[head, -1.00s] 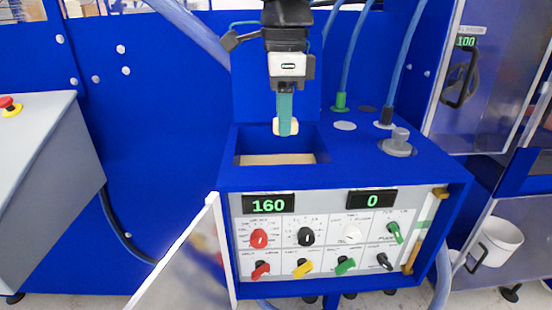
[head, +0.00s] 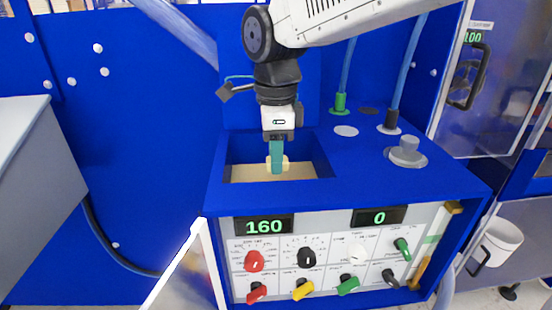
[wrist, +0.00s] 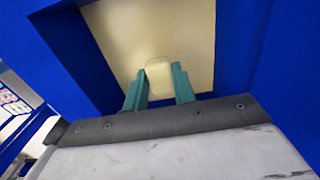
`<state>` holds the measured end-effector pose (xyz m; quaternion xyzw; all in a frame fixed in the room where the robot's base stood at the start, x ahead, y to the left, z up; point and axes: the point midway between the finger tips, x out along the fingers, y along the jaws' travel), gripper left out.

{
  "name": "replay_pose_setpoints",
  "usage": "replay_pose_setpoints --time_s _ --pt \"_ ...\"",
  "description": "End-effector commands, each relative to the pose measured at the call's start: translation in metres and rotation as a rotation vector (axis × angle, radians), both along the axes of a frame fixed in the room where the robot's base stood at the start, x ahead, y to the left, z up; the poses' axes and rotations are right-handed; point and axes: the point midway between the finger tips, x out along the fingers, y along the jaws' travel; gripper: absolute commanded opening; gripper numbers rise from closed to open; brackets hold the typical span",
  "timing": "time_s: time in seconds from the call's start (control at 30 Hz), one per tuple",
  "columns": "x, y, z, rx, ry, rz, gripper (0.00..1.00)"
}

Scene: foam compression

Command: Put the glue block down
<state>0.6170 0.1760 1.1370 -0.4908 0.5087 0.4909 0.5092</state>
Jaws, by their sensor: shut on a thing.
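My gripper (head: 277,160) points straight down into the square opening in the top of the blue machine (head: 350,180). Its teal fingers are shut on a small cream glue block (head: 284,166). In the wrist view my gripper (wrist: 160,88) has one finger on each side of the glue block (wrist: 159,74). Below the block lies the beige floor of the opening (head: 245,173), which also shows in the wrist view (wrist: 125,30). I cannot tell whether the block touches this floor.
Blue walls (wrist: 60,50) surround the opening closely. A grey knob (head: 406,152) and hose fittings (head: 340,108) stand on the machine top to the right. The front panel has displays reading 160 (head: 264,226) and 0 (head: 380,216). A white bucket (head: 500,240) hangs at the right.

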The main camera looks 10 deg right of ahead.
Motion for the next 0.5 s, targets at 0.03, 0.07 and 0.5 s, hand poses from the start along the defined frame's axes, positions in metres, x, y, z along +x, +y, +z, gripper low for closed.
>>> replay_pose_setpoints --time_s 0.03,0.07,0.5 --pt "-0.0005 0.0000 -0.0067 -0.001 0.002 0.000 0.05" --pt "-0.0006 0.0000 -0.0092 -0.001 0.001 0.000 0.05" --pt "-0.0004 0.0005 -0.0158 0.000 0.000 0.001 0.05"
